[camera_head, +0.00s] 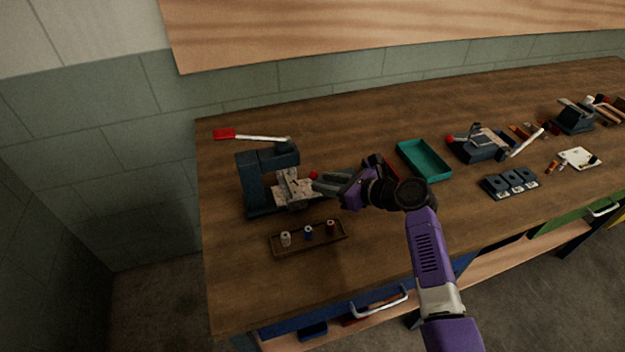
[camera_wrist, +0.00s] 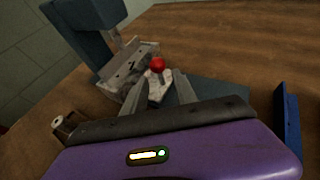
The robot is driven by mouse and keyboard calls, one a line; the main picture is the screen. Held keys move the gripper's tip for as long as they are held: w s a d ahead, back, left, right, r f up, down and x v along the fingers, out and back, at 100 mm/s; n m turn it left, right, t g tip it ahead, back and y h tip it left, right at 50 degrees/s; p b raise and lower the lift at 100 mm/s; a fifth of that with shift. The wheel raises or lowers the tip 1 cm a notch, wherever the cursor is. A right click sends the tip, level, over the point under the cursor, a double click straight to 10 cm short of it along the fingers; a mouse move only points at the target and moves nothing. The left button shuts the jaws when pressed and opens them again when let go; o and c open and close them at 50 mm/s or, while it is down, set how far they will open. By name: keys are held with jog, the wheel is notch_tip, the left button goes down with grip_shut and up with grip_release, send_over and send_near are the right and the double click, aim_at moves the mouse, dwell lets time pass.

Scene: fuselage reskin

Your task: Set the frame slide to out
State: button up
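A dark blue-grey press (camera_head: 258,182) stands at the left of the bench, with a pale grey slide block (camera_head: 290,187) on its base. A red knob (camera_head: 313,175) sits at the block's right side. In the wrist view the slide block (camera_wrist: 128,74) and the red knob (camera_wrist: 157,64) lie just beyond the fingertips. My gripper (camera_head: 320,184) is close to the knob from the right. In the wrist view my gripper (camera_wrist: 170,82) has its two fingers apart, with nothing clearly held. Whether a finger touches the slide, I cannot tell.
The press has a lever with a red grip (camera_head: 224,134) above it. A wooden tray with several spools (camera_head: 275,250) lies in front. A teal tray (camera_head: 440,160), a second fixture (camera_head: 480,148) and dark blocks (camera_head: 509,183) stand to the right. Bare bench lies behind.

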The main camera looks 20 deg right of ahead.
aim_at(314, 180)
jog(key=shift+x, duration=2.3)
grip_shut()
jog(key=shift+f, duration=0.1)
